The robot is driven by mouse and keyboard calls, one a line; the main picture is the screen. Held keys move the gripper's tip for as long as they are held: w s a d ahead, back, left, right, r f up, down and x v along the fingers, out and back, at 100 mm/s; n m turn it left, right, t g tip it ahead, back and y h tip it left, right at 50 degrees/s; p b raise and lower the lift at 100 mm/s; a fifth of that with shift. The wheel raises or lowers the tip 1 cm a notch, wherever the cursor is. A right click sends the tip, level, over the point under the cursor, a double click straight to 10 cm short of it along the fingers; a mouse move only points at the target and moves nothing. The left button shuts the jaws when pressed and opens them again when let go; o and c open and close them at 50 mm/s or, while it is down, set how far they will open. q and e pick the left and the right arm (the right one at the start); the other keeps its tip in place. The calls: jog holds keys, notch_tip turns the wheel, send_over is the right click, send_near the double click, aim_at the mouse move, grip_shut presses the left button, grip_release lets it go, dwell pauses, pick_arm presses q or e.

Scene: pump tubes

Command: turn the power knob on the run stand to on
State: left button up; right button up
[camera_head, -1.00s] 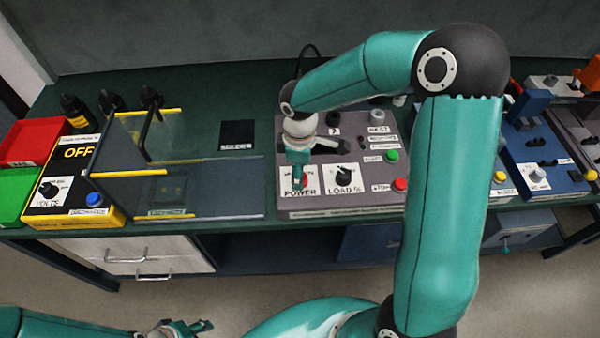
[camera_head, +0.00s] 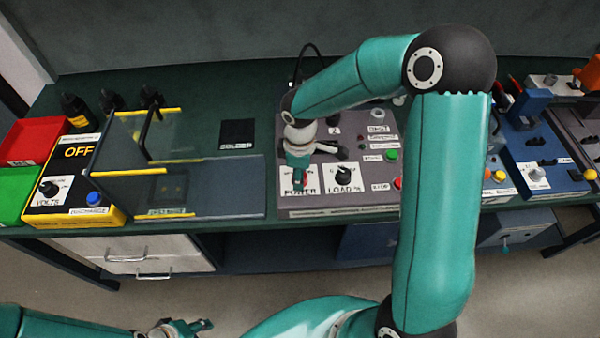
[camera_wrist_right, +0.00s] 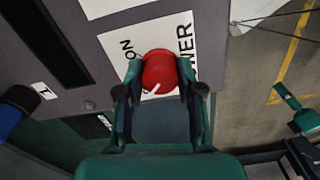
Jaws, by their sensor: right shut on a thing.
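The run stand (camera_head: 350,195) is a grey panel on the bench. Its red power knob (camera_wrist_right: 160,72) sits on a white label with "POWER" and "ON" in the right wrist view. The knob's white pointer line slants toward the lower left there, away from the word "ON" (camera_wrist_right: 127,48). My right gripper (camera_wrist_right: 160,68) is shut on the knob, one finger on each side. In the head view my right gripper (camera_head: 298,184) points down over the POWER label and hides most of the knob. My left gripper (camera_head: 188,327) is low in the head view, away from the bench.
The black LOAD % knob (camera_head: 343,175) is close to the right of my right gripper. A green button (camera_head: 391,155) sits farther right. Left are a clear shield with yellow edges (camera_head: 130,173) and a yellow supply reading OFF (camera_head: 78,152).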

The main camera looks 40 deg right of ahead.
jog(key=m+b, duration=0.3)
jog(key=shift+f+m+b, duration=0.15)
jog(key=shift+m+b, duration=0.25)
jog(key=m+b, duration=0.3)
jog(key=m, duration=0.1)
jog(key=shift+m, duration=0.3)
jog(key=m+b, duration=0.3)
jog(key=m, duration=0.2)
jog(key=m+b, duration=0.1)
jog(key=m, duration=0.3)
jog(key=shift+r+m+b, duration=0.2)
jog(key=shift+m+b, duration=0.1)
jog(key=shift+m, duration=0.1)
jog(key=o, duration=1.2)
jog(key=shift+c, duration=0.2)
